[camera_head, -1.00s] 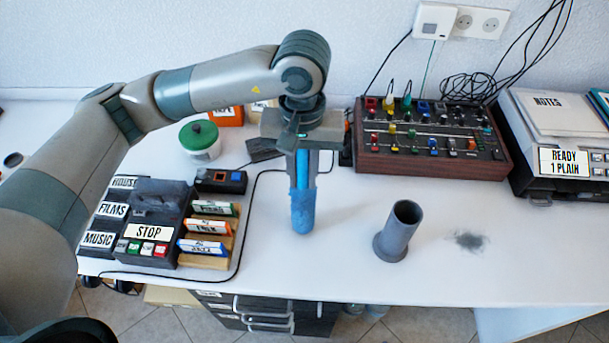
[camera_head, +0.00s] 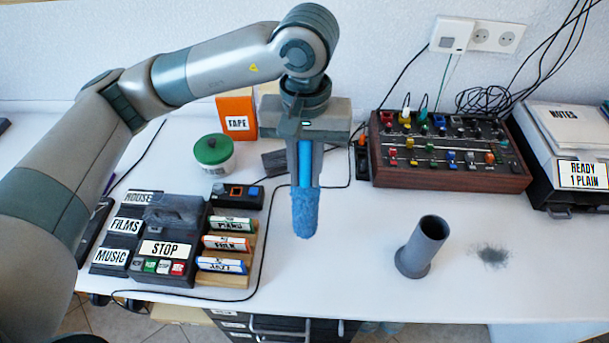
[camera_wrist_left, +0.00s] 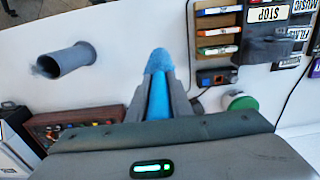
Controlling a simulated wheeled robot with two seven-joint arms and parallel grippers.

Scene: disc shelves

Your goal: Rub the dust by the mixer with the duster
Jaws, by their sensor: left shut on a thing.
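The duster (camera_head: 305,208) has a blue handle and a fuzzy blue head that points down. My left gripper (camera_head: 305,180) is shut on its handle and holds it upright above the white table; I cannot tell exactly how high. The duster also shows between the fingers in the left wrist view (camera_wrist_left: 159,88). The dust (camera_head: 493,256) is a dark grey smudge on the table, in front of the mixer and well to the right of the duster. The mixer (camera_head: 446,178) is a brown-framed box with coloured knobs at the back. My right gripper is not in view.
A grey cylindrical holder (camera_head: 421,250) stands between the duster and the dust. A tape player (camera_head: 165,240) and a cassette rack (camera_head: 243,280) are at left, with a green-lidded tub (camera_head: 214,153) behind. A printer (camera_head: 575,160) stands at right. The table's front edge is near.

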